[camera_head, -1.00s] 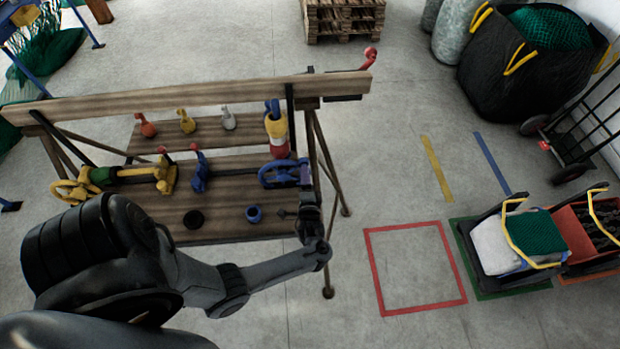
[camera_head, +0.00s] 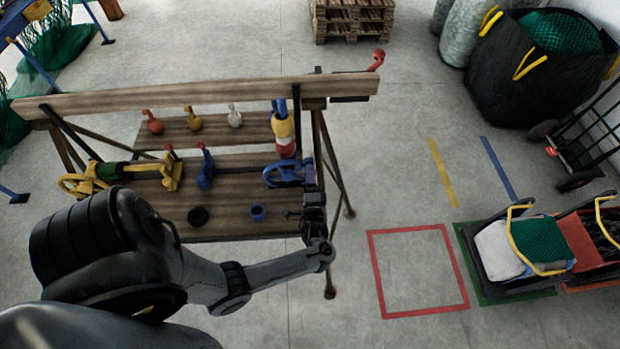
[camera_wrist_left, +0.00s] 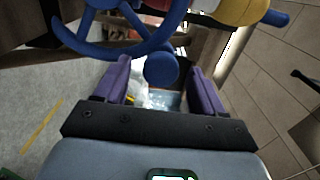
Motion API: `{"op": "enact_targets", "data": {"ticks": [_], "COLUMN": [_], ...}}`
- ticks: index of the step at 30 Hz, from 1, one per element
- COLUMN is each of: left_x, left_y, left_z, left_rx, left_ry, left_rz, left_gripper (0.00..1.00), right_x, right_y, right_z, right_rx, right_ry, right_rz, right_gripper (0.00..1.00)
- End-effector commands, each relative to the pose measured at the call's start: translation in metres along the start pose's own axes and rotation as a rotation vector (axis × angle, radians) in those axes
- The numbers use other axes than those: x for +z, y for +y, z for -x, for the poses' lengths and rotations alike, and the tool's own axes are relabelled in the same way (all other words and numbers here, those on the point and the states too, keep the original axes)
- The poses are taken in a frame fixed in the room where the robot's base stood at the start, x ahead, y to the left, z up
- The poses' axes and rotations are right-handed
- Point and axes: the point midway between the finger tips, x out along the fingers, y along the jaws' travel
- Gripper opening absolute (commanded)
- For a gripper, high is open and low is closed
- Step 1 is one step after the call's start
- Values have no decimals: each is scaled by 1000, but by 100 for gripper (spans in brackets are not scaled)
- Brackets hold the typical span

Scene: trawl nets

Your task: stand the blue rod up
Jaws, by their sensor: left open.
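A blue handwheel (camera_head: 283,173) is at the right end of the bench's horizontal bar; its rim and spokes fill the top left of the wrist view (camera_wrist_left: 92,20). My left gripper (camera_head: 307,174) is beside the wheel, its purple fingers apart. In the wrist view a round blue end (camera_wrist_left: 162,69) shows between the fingers of my left gripper (camera_wrist_left: 164,88), with gaps on both sides. I cannot tell whether this end belongs to the wheel or to a separate rod. A blue lever (camera_head: 204,168) stands upright near the bench's middle.
A yellow, white and red piece (camera_head: 285,133) with a blue top rises behind the wheel. A red floor square (camera_head: 419,312) right of the bench is empty.

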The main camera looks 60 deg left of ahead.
Motion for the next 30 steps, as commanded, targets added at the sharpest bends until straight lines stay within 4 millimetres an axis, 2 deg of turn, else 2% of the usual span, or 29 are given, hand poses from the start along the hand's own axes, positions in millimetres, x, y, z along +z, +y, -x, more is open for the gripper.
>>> {"op": "enact_targets", "data": {"ticks": [5, 12, 18, 24, 30], "left_x": [0, 0, 0, 0, 0], "left_y": [1, 2, 2, 1, 1], "left_z": [21, 62, 90, 104, 105], "left_rx": [3, 4, 3, 3, 2], "left_ry": [2, 1, 1, 1, 1], "left_rz": [0, -1, -2, 0, -1], "left_gripper": [69, 69, 69, 69, 69], "right_x": [0, 0, 0, 0, 0], "right_y": [1, 0, 0, -2, -2], "right_z": [0, 0, -1, -2, -2], "right_rx": [2, 1, -1, -4, -6], "right_ry": [0, 0, 0, 1, 1], "right_rz": [2, 2, -2, -5, -7], "right_gripper": [43, 43, 43, 43, 43]}}
